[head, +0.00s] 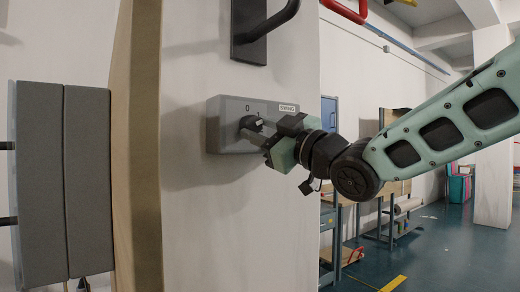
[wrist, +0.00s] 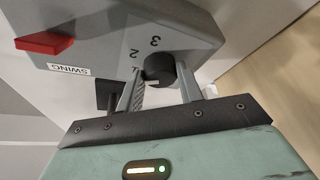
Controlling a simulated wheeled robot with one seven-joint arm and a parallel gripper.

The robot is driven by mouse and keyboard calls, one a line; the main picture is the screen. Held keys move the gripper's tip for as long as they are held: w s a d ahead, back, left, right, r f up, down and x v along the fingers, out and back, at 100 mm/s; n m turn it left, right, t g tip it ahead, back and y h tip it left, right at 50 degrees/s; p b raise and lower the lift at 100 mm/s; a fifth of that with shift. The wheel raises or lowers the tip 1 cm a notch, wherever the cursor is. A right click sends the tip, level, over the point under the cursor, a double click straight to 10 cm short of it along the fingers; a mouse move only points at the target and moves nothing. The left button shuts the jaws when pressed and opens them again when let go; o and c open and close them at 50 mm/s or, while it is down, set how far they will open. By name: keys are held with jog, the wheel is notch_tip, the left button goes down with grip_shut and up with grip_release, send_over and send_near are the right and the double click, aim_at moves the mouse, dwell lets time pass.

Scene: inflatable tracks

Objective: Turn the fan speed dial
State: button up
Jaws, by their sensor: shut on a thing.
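The fan speed dial (head: 250,121) is a round black knob on the front of a grey control box (head: 222,132) fixed to the pale wall panel. In the wrist view the dial (wrist: 158,68) sits between the two fingers, with the numbers 2 and 3 printed beside it. A 0 shows above the dial in the head view. My gripper (head: 256,133) is shut on the dial, reaching in from the right; it also shows in the wrist view (wrist: 160,76). The fingers partly hide the dial in the head view.
A red switch (wrist: 45,43) and a SWING label (wrist: 70,69) are on the same box. A black handle (head: 265,28) on a dark plate is above it. Grey pads (head: 62,180) stand at the left. Open floor (head: 440,245) lies at the right.

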jog(key=n, duration=0.2)
jog(key=n+g+b, duration=0.1)
jog(key=shift+w+d+r+n, duration=0.1)
jog(key=shift+d+n, duration=0.05)
jog(key=shift+n, duration=0.25)
jog(key=n+g, duration=0.1)
jog(key=n, duration=0.1)
jog(key=n+g, duration=0.1)
jog(key=n, duration=0.1)
jog(key=shift+r, duration=0.3)
jog(key=n, duration=0.1)
jog(key=n+g+p, duration=0.1)
jog(key=n, duration=0.1)
jog(key=shift+r+n+h, duration=0.2)
jog(key=shift+n+h, duration=0.1)
jog(key=shift+h, duration=0.1)
jog(key=shift+n+g+h+p, duration=0.45)
jog(key=shift+n+p, duration=0.5)
jog(key=shift+n, duration=0.35)
jog(key=o, duration=1)
